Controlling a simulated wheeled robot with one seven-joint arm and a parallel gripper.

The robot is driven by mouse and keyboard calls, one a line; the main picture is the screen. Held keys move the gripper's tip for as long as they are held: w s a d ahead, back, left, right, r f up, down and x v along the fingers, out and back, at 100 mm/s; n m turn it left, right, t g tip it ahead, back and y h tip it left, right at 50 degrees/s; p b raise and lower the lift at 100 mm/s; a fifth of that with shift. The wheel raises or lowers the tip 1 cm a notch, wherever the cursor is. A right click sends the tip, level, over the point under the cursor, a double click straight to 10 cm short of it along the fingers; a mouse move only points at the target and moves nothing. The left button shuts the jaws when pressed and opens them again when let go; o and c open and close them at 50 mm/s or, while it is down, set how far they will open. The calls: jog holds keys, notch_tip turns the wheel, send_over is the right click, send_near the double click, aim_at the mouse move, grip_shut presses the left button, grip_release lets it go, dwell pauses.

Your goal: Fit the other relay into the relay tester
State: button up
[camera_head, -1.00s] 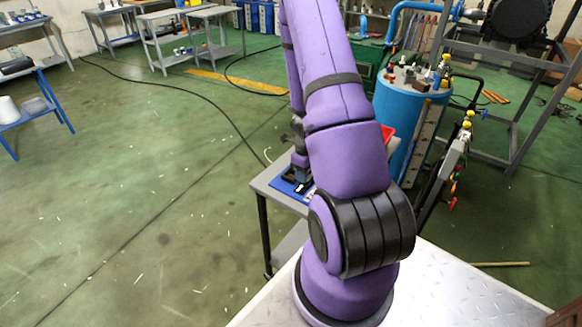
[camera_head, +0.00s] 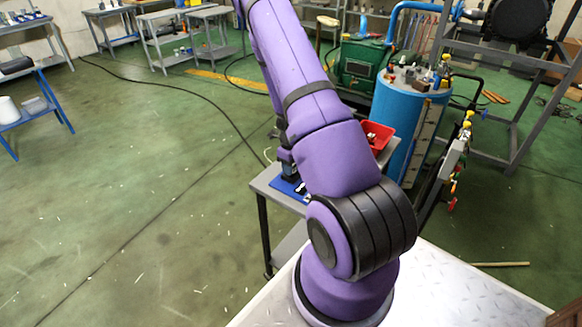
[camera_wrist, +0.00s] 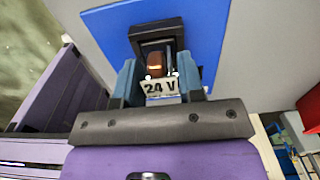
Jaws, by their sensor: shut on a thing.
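My gripper (camera_wrist: 158,68) is shut on a relay (camera_wrist: 155,70), which has a brown-orange part inside and sits between the two blue-grey fingers. A white label reading "24 V" (camera_wrist: 160,88) shows between the fingers; I cannot tell whether it belongs to the relay. A black square-framed device (camera_wrist: 156,30), likely the relay tester, lies on a blue mat (camera_wrist: 205,30) just beyond the fingertips. I cannot tell whether the relay touches it. In the head view the blue mat (camera_head: 283,187) is on a small grey table, with my arm hiding most of it.
The small grey table (camera_head: 262,183) carries a red bin (camera_head: 376,138) at its far right. A blue tank (camera_head: 398,105) with fittings stands right behind the table. The green floor to the left is open, crossed by a black cable (camera_head: 190,92).

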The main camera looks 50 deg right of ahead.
jog(key=shift+f, duration=0.25)
jog(key=o, duration=0.9)
jog(key=shift+r, duration=0.1)
notch_tip(320, 180, up, 12)
jog(key=a+r+n+t+y, duration=0.2)
jog(key=a+r+n+t, duration=0.1)
jog(key=a+r+n, duration=1.55)
jog(key=shift+s+a+r+n+t+h, duration=0.35)
jog(key=shift+s+a+r+n, duration=1.7)
jog(key=shift+s+r+n, duration=0.9)
jog(key=shift+s+a+r+n+t+h, duration=0.35)
jog(key=shift+s+a+r+n, duration=2)
jog(key=shift+s, duration=0.95)
jog(key=shift+s+a+r+n+t+h, duration=0.35)
jog(key=shift+s+a+r+n, duration=1.45)
jog(key=shift+s+r+n, duration=1.3)
